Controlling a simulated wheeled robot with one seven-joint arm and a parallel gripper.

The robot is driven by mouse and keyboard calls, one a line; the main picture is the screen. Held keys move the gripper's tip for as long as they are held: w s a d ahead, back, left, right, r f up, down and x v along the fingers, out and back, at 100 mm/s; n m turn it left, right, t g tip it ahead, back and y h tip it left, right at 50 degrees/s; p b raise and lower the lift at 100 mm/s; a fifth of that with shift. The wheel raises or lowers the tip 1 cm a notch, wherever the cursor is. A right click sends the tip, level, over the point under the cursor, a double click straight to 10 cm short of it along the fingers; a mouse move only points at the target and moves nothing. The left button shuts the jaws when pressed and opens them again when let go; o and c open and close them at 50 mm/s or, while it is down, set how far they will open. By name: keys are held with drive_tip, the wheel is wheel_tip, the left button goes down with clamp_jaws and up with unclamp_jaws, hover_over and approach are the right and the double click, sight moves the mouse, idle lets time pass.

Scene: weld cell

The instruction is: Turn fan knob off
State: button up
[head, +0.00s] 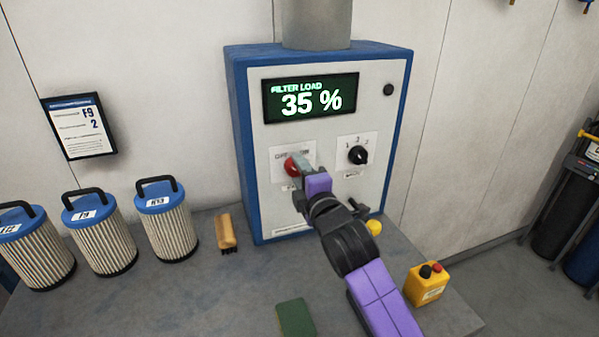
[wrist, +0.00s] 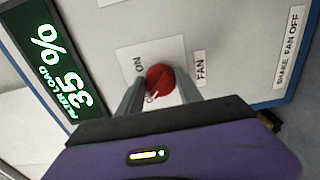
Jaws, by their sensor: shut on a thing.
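The red fan knob (head: 291,167) is on the front panel of the blue and grey filter unit (head: 235,140), below its display. In the wrist view the red knob (wrist: 160,79) sits on a white plate marked ON and FAN, with the OFF marking partly covered. A small white pointer line on the knob points towards the partly covered marking side. My gripper (head: 296,167) reaches the panel. In the wrist view my gripper (wrist: 160,90) has one finger on each side of the knob and is shut on it.
A black selector knob (head: 358,155) is right of the fan knob. The display (head: 310,98) reads FILTER LOAD 35 %. A green pad (head: 295,318) and yellow button box (head: 426,285) lie near my arm.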

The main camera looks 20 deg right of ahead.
drive_tip(key=o, duration=1.4)
drive_tip(key=shift+c, duration=0.2)
drive_tip(key=s+b, duration=0.1)
drive_tip(key=s, duration=0.6)
drive_tip(key=shift+s+b, duration=0.4)
